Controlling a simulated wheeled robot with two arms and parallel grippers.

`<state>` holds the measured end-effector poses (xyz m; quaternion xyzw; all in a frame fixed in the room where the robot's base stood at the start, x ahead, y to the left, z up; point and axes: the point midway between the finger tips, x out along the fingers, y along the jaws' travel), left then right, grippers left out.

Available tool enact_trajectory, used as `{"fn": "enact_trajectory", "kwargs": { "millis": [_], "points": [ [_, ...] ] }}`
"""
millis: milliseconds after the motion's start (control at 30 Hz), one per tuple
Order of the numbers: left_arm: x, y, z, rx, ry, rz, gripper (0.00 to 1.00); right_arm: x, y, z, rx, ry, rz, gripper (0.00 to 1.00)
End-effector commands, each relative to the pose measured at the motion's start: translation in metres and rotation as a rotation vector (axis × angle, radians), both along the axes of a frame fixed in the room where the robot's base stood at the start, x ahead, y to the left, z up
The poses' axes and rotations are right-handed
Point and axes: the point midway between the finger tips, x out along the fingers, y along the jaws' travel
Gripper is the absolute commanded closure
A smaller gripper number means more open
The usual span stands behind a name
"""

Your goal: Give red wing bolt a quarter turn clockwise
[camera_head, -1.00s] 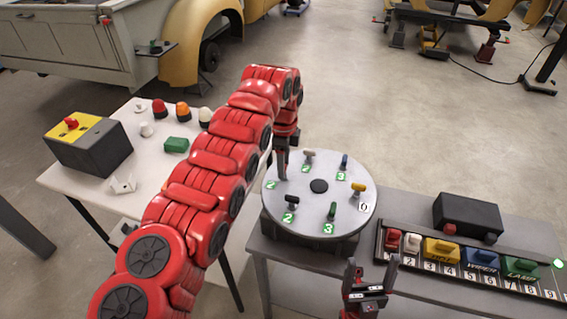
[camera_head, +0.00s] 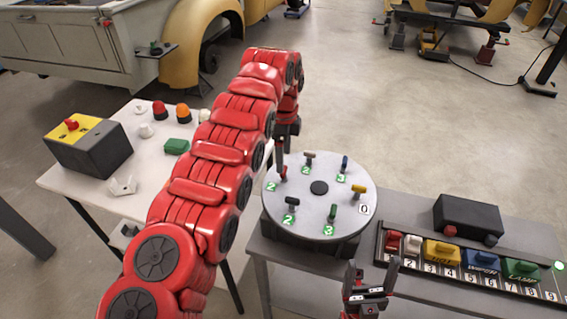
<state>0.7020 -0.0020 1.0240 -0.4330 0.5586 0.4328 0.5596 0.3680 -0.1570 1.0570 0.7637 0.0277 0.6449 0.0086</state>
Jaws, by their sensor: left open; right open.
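The round grey disc (camera_head: 318,213) carries several wing bolts around a dark centre hub. The red wing bolt (camera_head: 284,173) stands at the disc's left edge, beside a green tag marked 2. My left gripper (camera_head: 280,150) hangs from the red arm just above the red wing bolt. It is open and holds nothing; its tips appear apart from the bolt, though the arm hides part of the gripper. My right gripper (camera_head: 368,285) is open and empty at the bottom, in front of the disc and to its right.
A numbered rack (camera_head: 470,267) with coloured blocks and a black box (camera_head: 468,217) stand on the right. A white table (camera_head: 100,180) is at left.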

Motion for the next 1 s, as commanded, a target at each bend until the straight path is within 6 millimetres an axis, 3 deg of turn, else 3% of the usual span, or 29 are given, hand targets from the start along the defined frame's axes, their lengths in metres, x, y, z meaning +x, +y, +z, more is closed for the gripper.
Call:
{"fn": "enact_trajectory", "kwargs": {
  "millis": [33,200,500,700,1000],
  "points": [
    [-0.001,-0.003,0.017,-0.002,0.001,-0.004,0.20,0.000,0.000,0.012,0.000,-0.001,0.000,0.20],
    [0.000,-0.001,0.060,-0.001,-0.002,-0.001,0.20,0.000,0.000,0.050,0.000,-0.001,0.000,0.20],
    [0.000,0.000,0.114,-0.001,0.001,-0.001,0.20,0.000,0.000,0.106,0.000,-0.001,0.000,0.20],
    [-0.001,0.000,0.132,0.000,0.003,-0.001,0.20,0.000,0.000,0.124,0.000,-0.001,0.000,0.20],
    [-0.001,0.000,0.134,0.000,0.003,-0.001,0.20,0.000,0.000,0.126,0.000,-0.001,0.000,0.20]
  ]
}}
